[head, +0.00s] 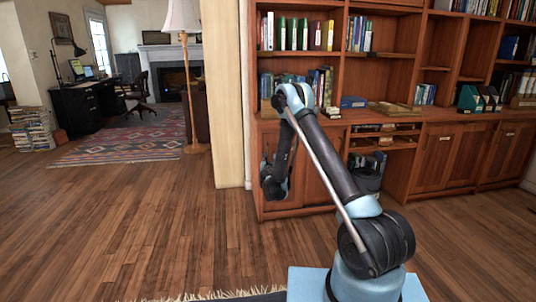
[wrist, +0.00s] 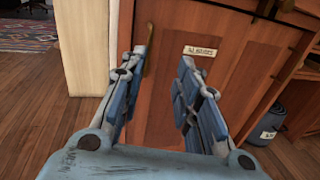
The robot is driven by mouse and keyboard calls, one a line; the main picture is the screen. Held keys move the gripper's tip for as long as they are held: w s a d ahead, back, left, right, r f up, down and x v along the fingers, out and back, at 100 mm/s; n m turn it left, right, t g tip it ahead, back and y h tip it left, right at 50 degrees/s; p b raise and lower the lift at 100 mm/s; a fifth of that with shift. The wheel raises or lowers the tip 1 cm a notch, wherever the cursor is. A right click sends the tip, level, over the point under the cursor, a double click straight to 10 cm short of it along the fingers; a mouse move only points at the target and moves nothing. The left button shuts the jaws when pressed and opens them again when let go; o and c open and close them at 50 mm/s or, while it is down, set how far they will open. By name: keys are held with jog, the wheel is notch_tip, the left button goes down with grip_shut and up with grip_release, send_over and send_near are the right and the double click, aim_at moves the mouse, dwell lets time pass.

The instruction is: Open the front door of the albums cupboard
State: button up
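The albums cupboard (head: 316,184) is the low reddish-brown unit under the left bookshelf, and its front door (wrist: 224,82) looks shut in the wrist view. A small pale label (wrist: 200,51) on the door seems to read "ALBUMS". A brass upright handle (wrist: 149,50) is at the left of the door, close beside my left fingertip. My gripper (wrist: 164,58) is open with nothing held, its fingers pointing at the door. I cannot tell whether a finger touches the handle. In the head view my gripper (head: 274,182) is in front of the cupboard's left part, and my arm hides some of the door.
A dark bin (wrist: 268,126) stands right of the cupboard, under an open desk-like section. A cream wall end (head: 229,110) stands left of the cupboard. Wooden floor (head: 170,225) in front and to the left is clear. Bookshelves (head: 400,50) rise above.

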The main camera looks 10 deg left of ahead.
jog(key=w+a, duration=0.1)
jog(key=w, duration=0.7)
jog(key=w+a+f+n, duration=0.1)
jog(key=w, duration=0.8)
jog(key=shift+a+f+y, duration=0.3)
jog(key=shift+a, duration=0.05)
jog(key=shift+c, duration=0.4)
grip_shut()
